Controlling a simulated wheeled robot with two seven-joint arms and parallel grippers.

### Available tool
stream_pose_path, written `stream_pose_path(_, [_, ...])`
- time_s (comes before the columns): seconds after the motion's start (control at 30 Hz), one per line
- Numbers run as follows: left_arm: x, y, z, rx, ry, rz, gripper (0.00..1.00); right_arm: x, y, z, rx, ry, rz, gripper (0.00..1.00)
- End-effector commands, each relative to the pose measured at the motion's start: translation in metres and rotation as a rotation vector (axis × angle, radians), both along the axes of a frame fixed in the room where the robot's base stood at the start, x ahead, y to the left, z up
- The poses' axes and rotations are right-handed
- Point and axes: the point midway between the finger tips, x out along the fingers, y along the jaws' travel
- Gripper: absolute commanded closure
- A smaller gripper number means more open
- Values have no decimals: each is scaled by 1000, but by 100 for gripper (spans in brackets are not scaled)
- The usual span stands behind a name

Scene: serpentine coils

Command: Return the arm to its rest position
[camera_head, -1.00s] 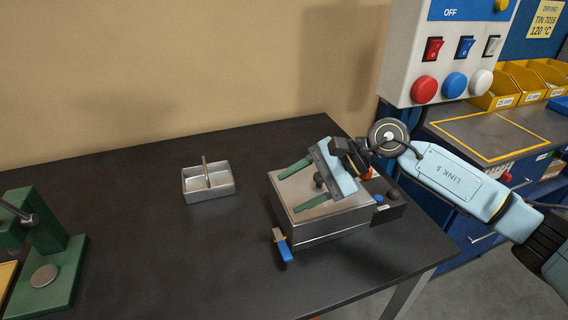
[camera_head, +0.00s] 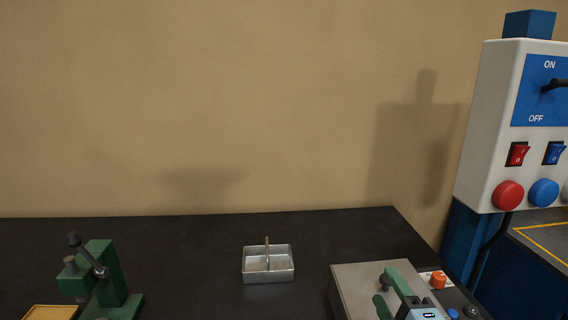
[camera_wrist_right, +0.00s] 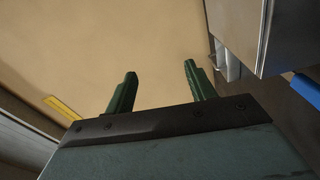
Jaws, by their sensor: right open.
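My right gripper (camera_head: 386,288) shows at the bottom right of the head view, its two green fingers apart with nothing between them. In the right wrist view the same open fingers (camera_wrist_right: 160,72) point toward the tan wall. In the head view the gripper overlaps the front of a grey metal box (camera_head: 350,280); I cannot tell how far apart they are. The right wrist view shows a metal box (camera_wrist_right: 246,28) at the upper right, clear of the fingers. Most of my right arm is below the head view's edge. My left gripper is not in view.
A small divided metal tray (camera_head: 268,276) stands on the dark table (camera_head: 195,260). A green press (camera_head: 108,284) is at left. A switch panel (camera_head: 490,120) with red and blue buttons is at right. The table between press and tray is clear.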

Motion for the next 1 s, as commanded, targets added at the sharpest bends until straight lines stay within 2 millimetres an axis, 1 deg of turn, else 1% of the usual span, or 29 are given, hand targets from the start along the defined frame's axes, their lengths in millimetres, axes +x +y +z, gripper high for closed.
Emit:
stream_pose_path(0.03, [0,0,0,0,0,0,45,-14,-11,-26,136,129,-69,45])
stream_pose_path(0.07, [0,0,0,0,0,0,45,-23,-18,-41,213,204,-112,45])
stream_pose_path(0.1, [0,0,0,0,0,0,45,-36,-25,-60,313,304,-172,45])
stream_pose_path(0.17, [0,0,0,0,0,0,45,-60,-34,-89,454,449,-264,45])
stream_pose_path(0.2, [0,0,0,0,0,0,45,-76,-38,-106,537,537,-321,45])
stream_pose_path(0.27, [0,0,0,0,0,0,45,-101,-41,-127,642,656,-404,45])
stream_pose_path(0.3, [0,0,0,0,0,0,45,-118,-42,-139,703,727,-456,45])
stream_pose_path(0.37, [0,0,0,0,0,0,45,-141,-42,-154,781,821,-528,45])
stream_pose_path(0.4, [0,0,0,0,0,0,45,-156,-42,-162,826,879,-574,45])
stream_pose_path(0.47, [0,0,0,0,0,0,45,-179,-41,-172,886,961,-639,45])
stream_pose_path(0.5, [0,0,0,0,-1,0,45,-193,-39,-178,922,1013,-683,45])
stream_pose_path(0.67, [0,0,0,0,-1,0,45,-251,-32,-192,1040,1203,-850,45])
stream_pose_path(0.87, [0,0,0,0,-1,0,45,-239,-31,-242,1028,1224,-865,45])
stream_pose_path(0.97, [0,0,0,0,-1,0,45,-237,-30,-270,1022,1234,-871,45])
stream_pose_path(1.0, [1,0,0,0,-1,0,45,-236,-30,-282,1019,1238,-872,45])
